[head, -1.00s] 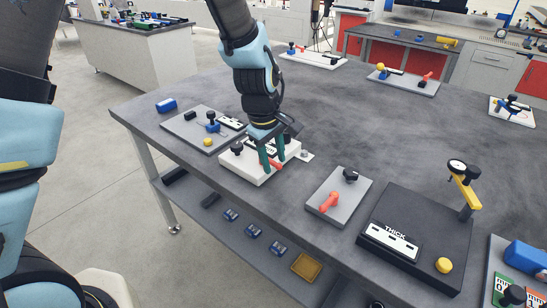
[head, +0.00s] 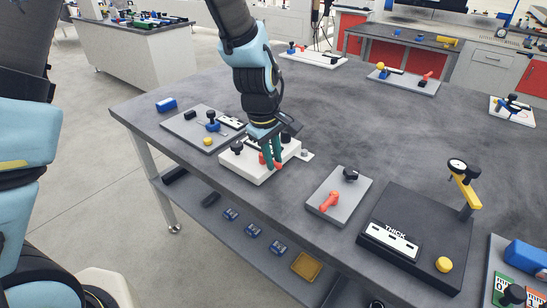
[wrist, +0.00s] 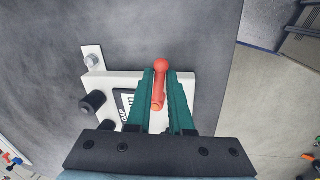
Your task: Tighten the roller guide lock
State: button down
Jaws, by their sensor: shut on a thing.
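The white block fixture (head: 250,167) sits near the table's front edge, with a black knob (head: 237,148) on its left. In the wrist view the fixture (wrist: 98,80) carries a label reading GAP and a red lever (wrist: 160,82) with a rounded end. My gripper (head: 272,158) points down over the fixture. In the wrist view its two green fingers (wrist: 160,74) lie on either side of the red lever and are shut on it. The lever's ball end shows past the fingertips; its pivot is hidden by my gripper.
A grey plate with a blue part and black knob (head: 190,135) lies to the left. A grey plate with another red lever (head: 318,194) lies to the right. A dark THICK box (head: 376,216) with a yellow-armed gauge (head: 463,180) stands beyond it.

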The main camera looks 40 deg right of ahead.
jog(key=shift+a, duration=0.1)
jog(key=m, duration=0.1)
jog(key=a+m+b, duration=0.1)
jog(key=m, duration=0.1)
jog(key=shift+w+a+m+g, duration=0.15)
jog(key=shift+m+g, duration=0.15)
jog(key=m, duration=0.1)
jog(key=a+m, duration=0.1)
jog(key=m, duration=0.1)
jog(key=w+m, duration=0.1)
jog(key=shift+a+g, duration=0.3)
jog(key=shift+g, duration=0.1)
jog(key=m, duration=0.1)
jog(key=w+m+p, duration=0.1)
jog(key=m, duration=0.1)
jog(key=a+m+y, duration=0.1)
jog(key=m, duration=0.1)
jog(key=shift+w+g, duration=0.15)
jog(key=shift+g, duration=0.15)
jog(key=shift+w+a+m+y+p, duration=0.15)
jog(key=shift+w+m+p, duration=0.2)
jog(key=shift+m, duration=0.5)
jog(key=shift+w+a+m+y+p, duration=0.15)
jog(key=shift+w+m+p, duration=0.15)
jog(key=shift+m, duration=0.55)
jog(key=c, duration=0.8)
grip_release()
jog(key=shift+w+r, duration=0.1)
